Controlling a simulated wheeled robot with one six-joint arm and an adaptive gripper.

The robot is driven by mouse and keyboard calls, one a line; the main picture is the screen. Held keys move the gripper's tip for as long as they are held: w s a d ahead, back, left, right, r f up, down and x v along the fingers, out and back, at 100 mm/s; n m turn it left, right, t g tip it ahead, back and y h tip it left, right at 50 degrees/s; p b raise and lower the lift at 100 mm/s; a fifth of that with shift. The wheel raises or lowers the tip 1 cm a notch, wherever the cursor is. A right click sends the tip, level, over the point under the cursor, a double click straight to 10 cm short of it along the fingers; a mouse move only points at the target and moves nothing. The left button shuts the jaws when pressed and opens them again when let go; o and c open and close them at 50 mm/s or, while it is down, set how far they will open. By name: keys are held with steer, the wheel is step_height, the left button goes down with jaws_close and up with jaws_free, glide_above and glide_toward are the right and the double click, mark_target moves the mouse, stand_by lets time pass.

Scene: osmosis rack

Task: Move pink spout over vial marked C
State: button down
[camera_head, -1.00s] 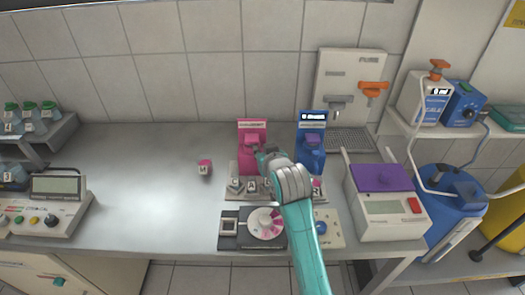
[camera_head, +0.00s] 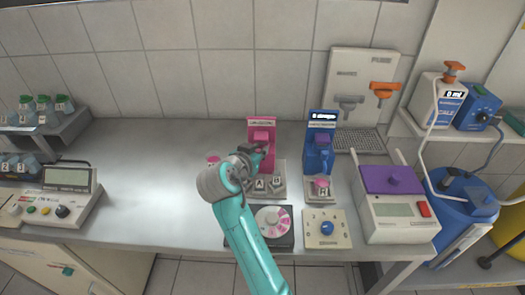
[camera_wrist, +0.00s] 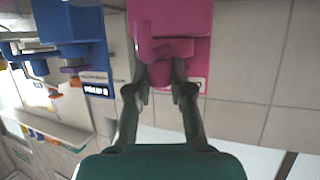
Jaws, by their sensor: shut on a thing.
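The pink dispenser (camera_head: 262,128) stands upright at the back of the counter, beside the blue one. My gripper (camera_head: 262,150) reaches its front from the left. In the wrist view, which is upside down, my gripper (camera_wrist: 160,88) has its fingers shut on the pink spout (camera_wrist: 158,73), one on each side. A grey vial tray (camera_head: 279,189) lies below the dispenser, with labels A (camera_head: 260,185) and B (camera_head: 275,184) readable. I cannot make out a C label; my arm covers the tray's left part, so I cannot tell which vial the spout is over.
The blue dispenser (camera_head: 320,142) stands to the right, with a pink-topped vial (camera_head: 321,184) marked H before it. A pink dial device (camera_head: 272,219) and a blue-knob box (camera_head: 327,229) sit in front. A purple-lidded machine (camera_head: 392,181) is farther right.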

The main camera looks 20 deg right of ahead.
steer(key=shift+w+a+m+g+h, duration=0.15)
steer(key=shift+a+m+g+h, duration=0.1)
steer(key=shift+m+g+h, duration=0.2)
stand_by(0.3)
steer(key=c, duration=1)
jaws_free()
steer(key=v, duration=1.2)
steer(key=shift+w+a, duration=0.1)
